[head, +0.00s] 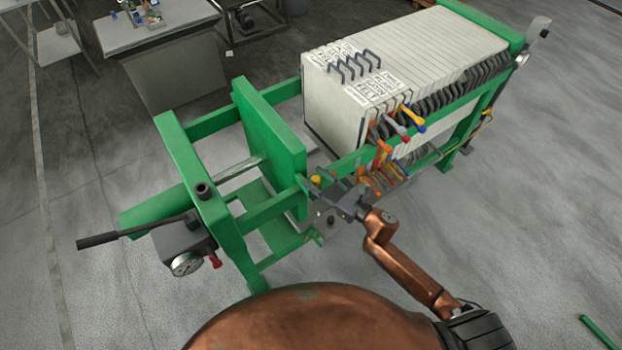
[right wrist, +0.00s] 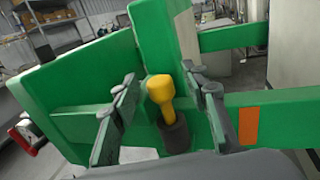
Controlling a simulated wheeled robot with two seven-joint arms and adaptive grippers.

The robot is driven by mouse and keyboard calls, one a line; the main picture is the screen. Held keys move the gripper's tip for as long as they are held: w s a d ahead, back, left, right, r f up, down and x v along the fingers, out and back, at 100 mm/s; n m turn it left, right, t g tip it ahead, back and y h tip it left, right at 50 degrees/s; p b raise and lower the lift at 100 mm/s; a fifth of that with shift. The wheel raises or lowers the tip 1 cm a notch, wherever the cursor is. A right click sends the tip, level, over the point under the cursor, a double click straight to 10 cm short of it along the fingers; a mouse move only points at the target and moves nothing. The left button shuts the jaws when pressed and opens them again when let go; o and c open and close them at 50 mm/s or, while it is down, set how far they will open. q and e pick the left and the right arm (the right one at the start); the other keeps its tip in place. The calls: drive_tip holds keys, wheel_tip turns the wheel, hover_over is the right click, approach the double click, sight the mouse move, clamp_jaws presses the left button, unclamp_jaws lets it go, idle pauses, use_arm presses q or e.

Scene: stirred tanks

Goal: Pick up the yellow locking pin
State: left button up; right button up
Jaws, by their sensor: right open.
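The yellow locking pin (right wrist: 160,91) stands upright, slightly tilted in the right wrist view, with its lower end in a dark cylindrical socket (right wrist: 175,136) at the green frame. In the head view the pin (head: 316,179) is a small yellow spot by the frame's side rail. My right gripper (head: 327,186) is open and empty beside the rail. In the right wrist view its two fingers (right wrist: 163,88) show on either side of the pin, with a gap on both sides. The pin's lower end is hidden in the socket. My left gripper is not in view.
The green press frame (head: 271,210) has a green upright plate (head: 270,125) close to the pin. A stack of white plates (head: 400,60) with coloured handles (head: 397,125) stands to the right. A pump with a lever and gauge (head: 187,263) is at left. Floor at right is mostly clear.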

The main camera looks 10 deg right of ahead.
drive_tip(key=shift+w+a, duration=0.15)
drive_tip(key=shift+w, duration=0.1)
drive_tip(key=shift+s+r, duration=0.1)
drive_tip(key=shift+s, duration=0.15)
drive_tip(key=shift+w, duration=0.1)
drive_tip(key=c, duration=0.5)
clamp_jaws()
